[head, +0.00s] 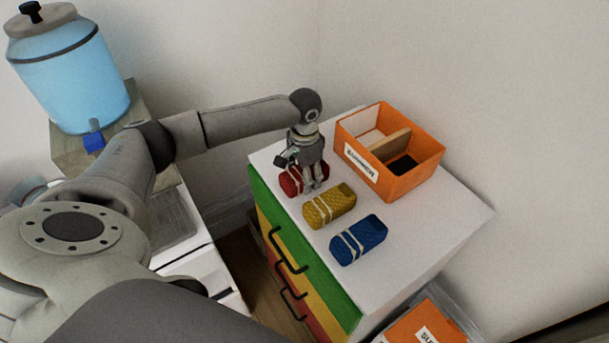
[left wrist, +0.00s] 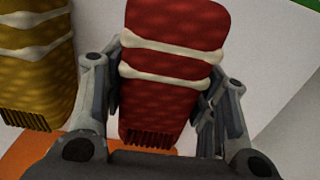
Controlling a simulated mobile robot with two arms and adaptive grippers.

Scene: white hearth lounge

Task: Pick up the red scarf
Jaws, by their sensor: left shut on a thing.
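The red scarf (head: 291,181) is a rolled bundle tied with two pale bands. It lies at the left end of a row on the white top of a cabinet. My left gripper (head: 312,187) is over it from above, fingers shut on its sides and hiding part of it in the head view. In the left wrist view the red scarf (left wrist: 170,75) sits between the two fingers (left wrist: 160,95), its fringe towards the palm. I cannot tell whether it is clear of the top. My right gripper is not in view.
A yellow rolled scarf (head: 329,206) lies close beside the red one, with a blue one (head: 358,241) further along. An orange divided box (head: 421,178) stands behind them on the cabinet top (head: 447,222). A blue drink dispenser (head: 72,75) stands at left.

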